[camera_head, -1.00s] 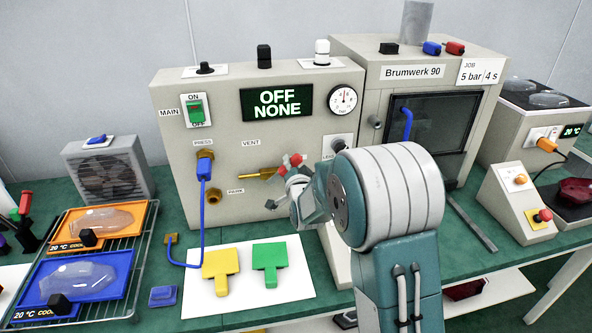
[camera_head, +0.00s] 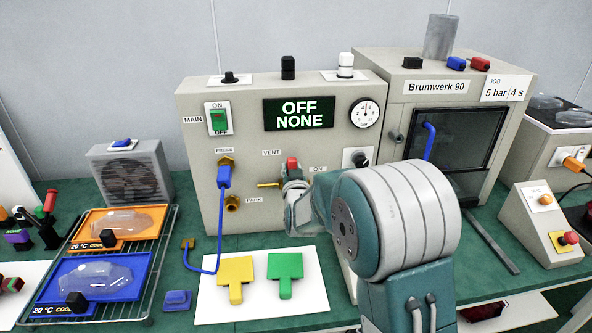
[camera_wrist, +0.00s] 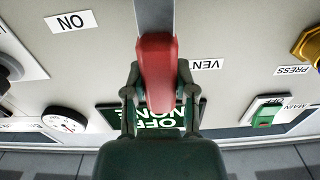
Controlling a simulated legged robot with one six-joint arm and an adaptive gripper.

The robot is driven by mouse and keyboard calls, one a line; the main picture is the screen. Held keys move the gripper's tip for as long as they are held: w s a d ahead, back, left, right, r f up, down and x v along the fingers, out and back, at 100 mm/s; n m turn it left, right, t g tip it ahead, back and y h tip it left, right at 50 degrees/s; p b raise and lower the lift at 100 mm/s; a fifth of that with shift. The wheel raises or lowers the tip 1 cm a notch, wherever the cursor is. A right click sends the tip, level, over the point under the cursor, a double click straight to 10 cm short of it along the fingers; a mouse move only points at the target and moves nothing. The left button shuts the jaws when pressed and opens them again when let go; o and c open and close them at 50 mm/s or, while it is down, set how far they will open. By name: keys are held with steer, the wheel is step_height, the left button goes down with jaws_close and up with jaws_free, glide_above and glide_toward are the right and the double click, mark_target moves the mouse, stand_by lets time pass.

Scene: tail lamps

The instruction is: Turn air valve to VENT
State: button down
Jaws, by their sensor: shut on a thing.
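The air valve's red handle (camera_head: 292,163) is on the front of the beige control cabinet, between the VENT label (camera_head: 271,153) and the ON label (camera_head: 317,168). A brass nozzle (camera_head: 268,185) sticks out to its left. In the wrist view, which is upside down, the red handle (camera_wrist: 157,70) lies between the fingers of my gripper (camera_wrist: 158,80), shut on it. My gripper (camera_head: 293,185) and arm hide the valve's lower part.
The display (camera_head: 298,113) reads OFF NONE. A pressure gauge (camera_head: 364,113) is at its right. A blue hose (camera_head: 221,222) hangs from the PRESS port at left. Yellow (camera_head: 236,275) and green (camera_head: 285,270) plates lie on a white sheet below.

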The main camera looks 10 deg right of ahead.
steer(key=shift+s+a+f+n, duration=0.1)
steer(key=shift+a+f+n, duration=0.2)
steer(key=shift+f, duration=0.1)
steer(key=shift+c, duration=2)
jaws_free()
steer(key=shift+r, duration=0.1)
steer(key=shift+r, duration=0.1)
steer(key=s, duration=1.1)
steer(key=shift+s, duration=0.4)
steer(key=shift+a, duration=0.1)
